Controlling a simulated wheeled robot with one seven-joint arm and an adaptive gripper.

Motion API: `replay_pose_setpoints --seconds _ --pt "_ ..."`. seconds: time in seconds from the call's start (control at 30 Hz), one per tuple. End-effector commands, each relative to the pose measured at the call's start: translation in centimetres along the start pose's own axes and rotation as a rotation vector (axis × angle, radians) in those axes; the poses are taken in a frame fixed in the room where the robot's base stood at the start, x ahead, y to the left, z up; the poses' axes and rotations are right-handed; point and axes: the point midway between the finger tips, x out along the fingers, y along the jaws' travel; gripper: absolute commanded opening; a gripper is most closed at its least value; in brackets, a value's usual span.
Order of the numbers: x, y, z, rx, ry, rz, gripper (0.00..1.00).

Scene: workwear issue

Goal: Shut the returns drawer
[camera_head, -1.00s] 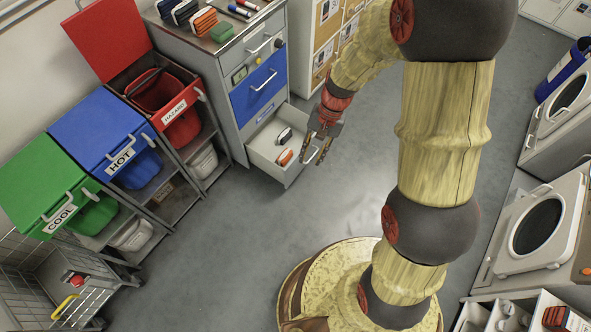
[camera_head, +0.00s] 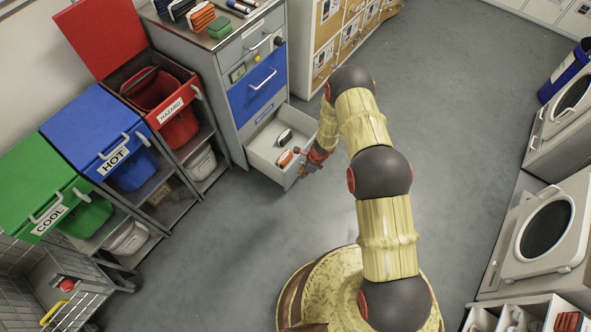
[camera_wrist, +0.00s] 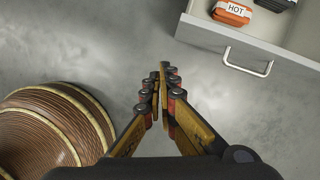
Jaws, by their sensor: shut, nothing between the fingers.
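The returns drawer (camera_head: 262,162) is the open bottom drawer of the grey cabinet with a blue drawer above it. It is pulled well out. A dark item (camera_head: 284,138) and an orange item (camera_head: 284,159) lie inside; the wrist view shows the orange one (camera_wrist: 232,12) labelled HOT. The drawer's handle (camera_wrist: 248,60) shows in the wrist view, up and right of my gripper. My gripper (camera_wrist: 163,68) is shut and empty, its fingertips apart from the handle over bare floor. In the head view my gripper (camera_head: 306,168) is near the drawer's front right corner, partly hidden.
A blue drawer (camera_head: 258,92) above is shut. Green, blue and red lidded bins stand at left, the red lid (camera_head: 101,35) raised. A wire cart (camera_head: 50,285) stands front left. Washers (camera_head: 543,235) stand at right. The floor (camera_head: 455,130) between is clear.

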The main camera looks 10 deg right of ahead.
Motion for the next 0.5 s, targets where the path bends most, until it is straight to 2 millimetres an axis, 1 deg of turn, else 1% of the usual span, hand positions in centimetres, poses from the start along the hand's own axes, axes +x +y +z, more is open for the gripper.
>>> replay_pose_setpoints --seconds 0.03,0.1,0.2,0.33,0.43,0.5 --pt "-0.6 -2.5 0.6 0.084 -0.001 -0.055 0.00" --pt "-0.7 -3.8 0.3 0.188 0.009 -0.095 0.00" --pt "-0.8 -4.2 -0.3 0.276 0.025 -0.119 0.00" --pt "-0.5 -4.4 -0.5 0.314 0.026 -0.124 0.00" --pt "0.6 -4.4 -0.6 0.316 0.027 -0.122 0.00" --pt "1.6 -4.5 -0.6 0.314 0.026 -0.122 0.00"
